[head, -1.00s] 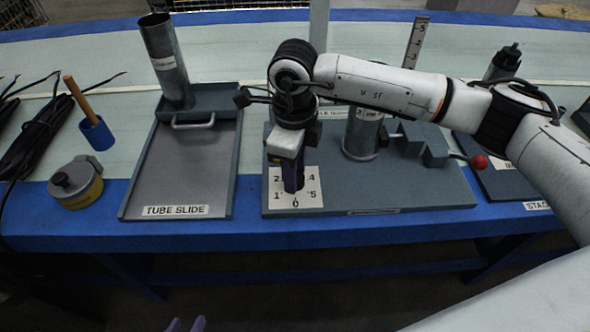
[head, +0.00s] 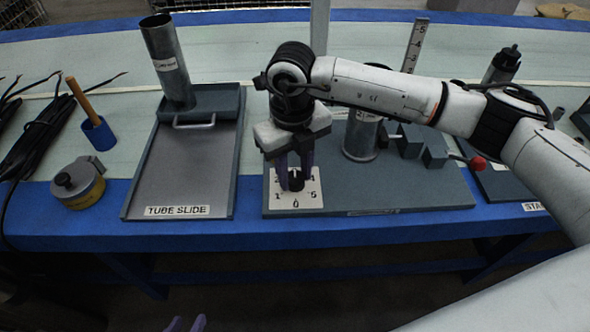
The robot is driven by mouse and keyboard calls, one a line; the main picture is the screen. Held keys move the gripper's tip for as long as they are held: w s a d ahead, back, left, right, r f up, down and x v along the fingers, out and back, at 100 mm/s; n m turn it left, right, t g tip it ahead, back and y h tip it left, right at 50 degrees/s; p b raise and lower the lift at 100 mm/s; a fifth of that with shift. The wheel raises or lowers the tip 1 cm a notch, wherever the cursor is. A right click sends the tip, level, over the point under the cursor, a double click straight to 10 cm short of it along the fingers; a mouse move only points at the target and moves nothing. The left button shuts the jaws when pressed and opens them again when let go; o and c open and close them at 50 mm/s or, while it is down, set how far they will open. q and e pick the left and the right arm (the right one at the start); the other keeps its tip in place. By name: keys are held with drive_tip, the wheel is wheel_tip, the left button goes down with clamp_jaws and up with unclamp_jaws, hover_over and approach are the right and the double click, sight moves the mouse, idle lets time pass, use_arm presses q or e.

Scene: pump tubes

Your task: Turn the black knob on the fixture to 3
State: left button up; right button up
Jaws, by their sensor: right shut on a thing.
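The black knob (head: 296,182) sits on a white dial plate at the left front of the grey fixture (head: 400,190). The labels 0, 1, 4 and 5 show, 2 is partly covered, and 3 is hidden behind my gripper. My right gripper (head: 295,184) points down from above, shut on the knob with one purple finger on its left and one behind its right side. Where the knob's pointer aims I cannot tell. My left gripper (head: 186,325) shows only its two purple fingertips at the bottom edge, apart and empty, away from the fixture.
The fixture also carries a metal cylinder (head: 360,140) and a red-tipped lever (head: 478,162). The tube slide (head: 185,170) with a standing tube (head: 166,60) is to the left.

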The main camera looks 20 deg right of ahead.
sight(294, 178)
idle(0.5)
drive_tip(key=o, duration=1)
drive_tip(key=shift+o, duration=0.2)
use_arm(q)
drive_tip(key=shift+a+r+p, duration=0.15)
drive_tip(key=shift+r+p, duration=0.05)
drive_tip(key=shift+p, duration=0.45)
use_arm(e)
wheel_tip(294, 178, up, 10)
drive_tip(key=shift+r, duration=0.2)
drive_tip(key=shift+a, duration=0.1)
drive_tip(key=shift+s+f, duration=0.1)
